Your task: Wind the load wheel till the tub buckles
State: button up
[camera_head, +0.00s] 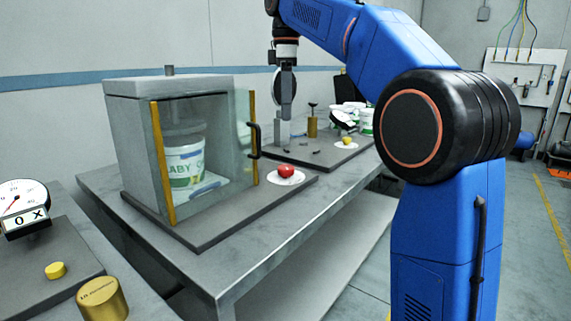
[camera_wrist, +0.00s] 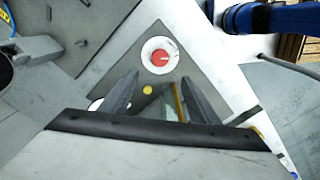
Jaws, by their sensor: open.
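A white tub with green print (camera_head: 185,163) stands upright inside a grey test cabinet (camera_head: 133,150) with a clear front. Its walls look straight, as far as I can see.
A red knob on a white disc (camera_head: 286,171) sits right of the cabinet; it also shows in the wrist view (camera_wrist: 159,57). A yellow knob (camera_head: 347,140) and white tubs (camera_head: 366,122) stand farther back. A dial (camera_head: 20,203) and a brass weight (camera_head: 102,299) are front left.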

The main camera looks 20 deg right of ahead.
aim_at(286, 167)
notch_tip(286, 167, down, 16)
jog(key=shift+f, duration=0.1)
dwell(0.5)
jog(key=shift+c, duration=0.2)
jog(key=c, duration=1)
